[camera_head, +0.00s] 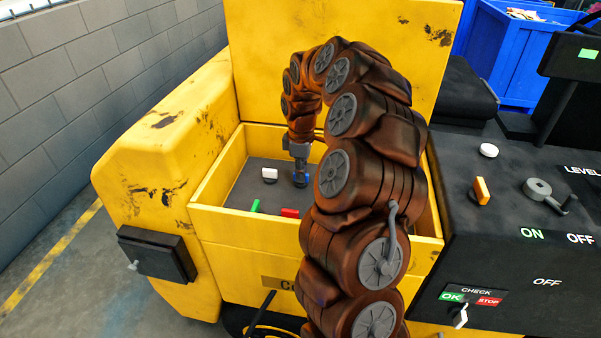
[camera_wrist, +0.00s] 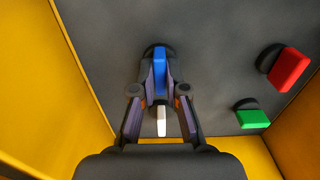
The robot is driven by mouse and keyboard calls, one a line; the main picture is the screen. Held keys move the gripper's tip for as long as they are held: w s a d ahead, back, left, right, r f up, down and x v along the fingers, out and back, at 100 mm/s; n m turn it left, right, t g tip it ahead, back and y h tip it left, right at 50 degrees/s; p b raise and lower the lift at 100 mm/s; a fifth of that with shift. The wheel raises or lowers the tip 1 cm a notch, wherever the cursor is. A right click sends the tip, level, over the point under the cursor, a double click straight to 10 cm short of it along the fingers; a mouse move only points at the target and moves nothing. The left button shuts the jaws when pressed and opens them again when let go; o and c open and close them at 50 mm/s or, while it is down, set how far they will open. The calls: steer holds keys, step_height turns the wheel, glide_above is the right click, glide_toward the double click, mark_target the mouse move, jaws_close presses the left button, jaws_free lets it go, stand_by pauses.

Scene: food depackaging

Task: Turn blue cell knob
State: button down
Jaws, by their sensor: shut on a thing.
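The blue knob (camera_wrist: 160,72) sits on a dark round base on the grey panel, its bar pointing up and down in the wrist view. In the head view the blue knob (camera_head: 300,181) shows just under my gripper (camera_head: 300,172). My gripper (camera_wrist: 160,92) is shut on the blue knob, with one finger on each side of it. Exactly how the fingertips touch it is partly hidden. A white knob (camera_wrist: 161,120) shows between the fingers, nearer the wrist; in the head view it is just left of the gripper.
A red knob (camera_wrist: 288,70) and a green knob (camera_wrist: 252,118) stand to the right in the wrist view. Yellow walls (camera_head: 260,229) enclose the panel. A black console (camera_head: 520,235) with knobs and a lever stands at the right.

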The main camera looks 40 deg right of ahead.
steer(key=shift+r, duration=0.1)
steer(key=c, duration=1.2)
jaws_free()
step_height(320, 180, up, 12)
